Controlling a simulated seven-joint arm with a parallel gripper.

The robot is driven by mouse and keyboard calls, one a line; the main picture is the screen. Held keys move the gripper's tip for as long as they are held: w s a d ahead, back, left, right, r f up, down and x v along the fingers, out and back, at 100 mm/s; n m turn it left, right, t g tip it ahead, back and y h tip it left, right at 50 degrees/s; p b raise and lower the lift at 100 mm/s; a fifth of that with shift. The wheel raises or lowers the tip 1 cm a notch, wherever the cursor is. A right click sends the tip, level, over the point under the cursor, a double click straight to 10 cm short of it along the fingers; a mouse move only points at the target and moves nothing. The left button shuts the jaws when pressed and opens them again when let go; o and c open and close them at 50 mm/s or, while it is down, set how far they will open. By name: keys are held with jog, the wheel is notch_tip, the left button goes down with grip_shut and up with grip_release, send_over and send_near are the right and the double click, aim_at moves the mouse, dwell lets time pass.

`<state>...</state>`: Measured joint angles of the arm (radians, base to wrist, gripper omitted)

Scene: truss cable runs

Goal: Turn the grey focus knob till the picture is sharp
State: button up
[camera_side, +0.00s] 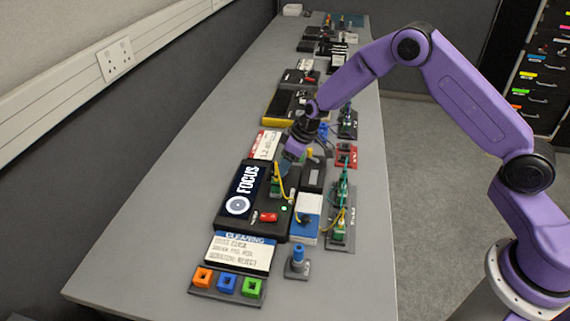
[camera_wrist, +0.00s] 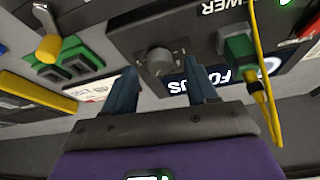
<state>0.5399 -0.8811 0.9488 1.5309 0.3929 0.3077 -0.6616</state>
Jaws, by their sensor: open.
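The grey focus knob (camera_wrist: 158,60) shows in the wrist view on the dark top of the inspection box, just beyond my fingertips and between their lines. My gripper (camera_wrist: 162,78) is open, with one blue-grey finger on each side and nothing between them. I cannot tell whether either finger touches the knob. In the side view my gripper (camera_side: 288,158) is over the far end of the black box (camera_side: 256,224) and hides the knob. The box's screen (camera_side: 243,192) shows the word FOCUS and a pale ring; in the wrist view a finger covers part of it.
A green connector (camera_wrist: 238,47) with a yellow cable (camera_wrist: 262,75) sits close beside the knob. A red switch (camera_side: 268,217) and a lit green lamp are on the box. A cleaning card (camera_side: 241,252) and colored blocks stand in front. The bench's left side is clear.

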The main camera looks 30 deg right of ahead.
jog(key=shift+w+a+f, duration=0.15)
jog(key=shift+w+f, duration=0.05)
jog(key=shift+f, duration=0.35)
jog(key=c, duration=1)
jog(key=shift+m, duration=0.4)
jog(key=shift+s+a+m+t+h, duration=0.15)
jog(key=shift+m+h, duration=0.3)
jog(key=shift+m, duration=0.5)
jog(key=shift+w+a+m+t+h, duration=0.15)
jog(key=shift+m+h, duration=0.3)
jog(key=shift+m, duration=0.5)
jog(key=shift+s+d+m+h, duration=0.15)
jog(key=shift+m+h, duration=0.25)
jog(key=shift+m, duration=0.7)
jog(key=shift+m+h, duration=0.3)
jog(key=shift+m, duration=0.3)
